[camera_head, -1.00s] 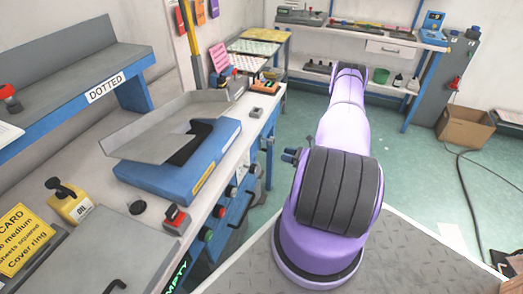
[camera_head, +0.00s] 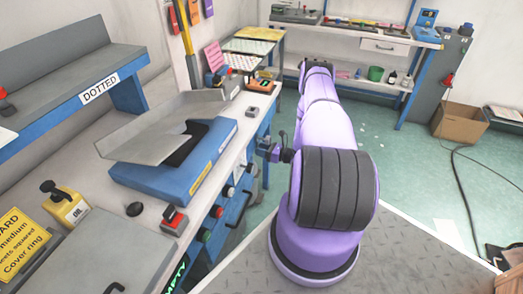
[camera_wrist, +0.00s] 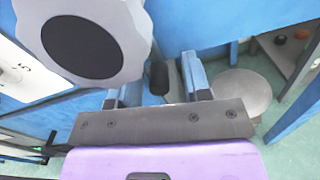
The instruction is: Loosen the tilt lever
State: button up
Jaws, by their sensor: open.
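My gripper (camera_wrist: 157,88) is open in the wrist view, its two blue-grey fingers spread apart. A black rounded handle end (camera_wrist: 158,77) shows between and beyond the fingers; it may be the tilt lever, but I cannot tell whether it touches them. In the head view my gripper (camera_head: 267,150) is small, beside the bench's front side. A black bent handle (camera_head: 240,208) sits on that front below several knobs. I cannot match it surely to the handle in the wrist view.
A large scalloped grey knob (camera_wrist: 88,45) with a black centre is close to my left finger. A white scale plate (camera_wrist: 25,75) lies left of it. The bench carries a blue machine (camera_head: 182,180) and red button box (camera_head: 174,220). Green floor (camera_head: 400,160) is open at right.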

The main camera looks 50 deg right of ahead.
jog(key=shift+c, duration=0.2)
grip_shut()
